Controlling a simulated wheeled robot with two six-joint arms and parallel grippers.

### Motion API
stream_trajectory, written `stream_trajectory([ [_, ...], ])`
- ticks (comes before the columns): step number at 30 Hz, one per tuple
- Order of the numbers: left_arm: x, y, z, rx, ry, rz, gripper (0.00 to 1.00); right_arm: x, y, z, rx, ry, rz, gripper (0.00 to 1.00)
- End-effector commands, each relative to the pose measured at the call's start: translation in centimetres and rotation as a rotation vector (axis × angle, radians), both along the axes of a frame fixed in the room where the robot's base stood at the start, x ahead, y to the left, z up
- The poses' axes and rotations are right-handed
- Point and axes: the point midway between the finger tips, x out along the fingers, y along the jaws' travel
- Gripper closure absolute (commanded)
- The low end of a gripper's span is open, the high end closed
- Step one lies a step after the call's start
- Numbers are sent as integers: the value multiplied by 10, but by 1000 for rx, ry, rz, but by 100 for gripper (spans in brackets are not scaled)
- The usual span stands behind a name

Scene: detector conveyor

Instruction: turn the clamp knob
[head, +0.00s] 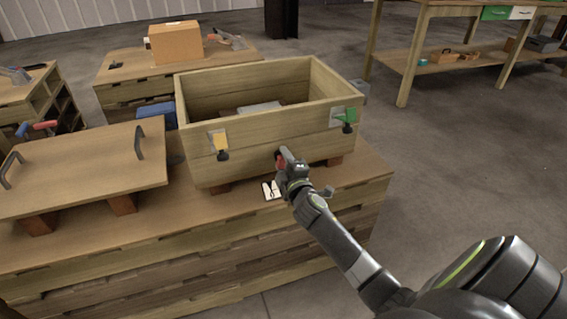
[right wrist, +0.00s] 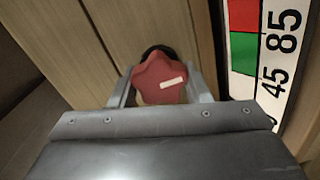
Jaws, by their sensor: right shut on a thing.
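The red clamp knob (right wrist: 150,70) has lobes and a short white mark, which points toward the right in the right wrist view. It sits between the two fingers of my right gripper (right wrist: 160,90), which is shut on it. In the head view my right gripper (head: 284,157) reaches the lower front of the wooden crate (head: 255,153). Only a bit of red shows there, as the gripper hides most of the knob. My left gripper is not in view.
A white scale (right wrist: 282,80) with red and green blocks and numbers 45 and 85 is beside the knob. The crate's front has a yellow latch (head: 219,141) and a green latch (head: 346,116). A wooden lid (head: 85,170) with two handles lies at left.

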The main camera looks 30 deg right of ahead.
Motion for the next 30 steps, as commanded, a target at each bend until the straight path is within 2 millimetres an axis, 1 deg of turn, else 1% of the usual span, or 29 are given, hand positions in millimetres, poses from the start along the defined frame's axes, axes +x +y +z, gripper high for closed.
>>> stream_trajectory([
  [10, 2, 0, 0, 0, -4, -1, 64, -1, 0, -2, 3, 3, -1, 80],
  [11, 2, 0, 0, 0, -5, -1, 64, -1, 0, -2, 3, 3, -1, 55],
  [15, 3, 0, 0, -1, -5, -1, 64, 0, 0, -1, 3, 3, 0, 37],
  [16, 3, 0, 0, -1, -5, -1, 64, 0, 0, -1, 2, 2, -1, 35],
  [25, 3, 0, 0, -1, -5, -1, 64, -2, 0, -1, 1, 1, -1, 35],
  [28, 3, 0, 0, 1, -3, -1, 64, -8, 2, -1, 2, 3, 0, 35],
  [30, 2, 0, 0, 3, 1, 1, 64, -17, 4, -1, 2, 3, 0, 35],
])
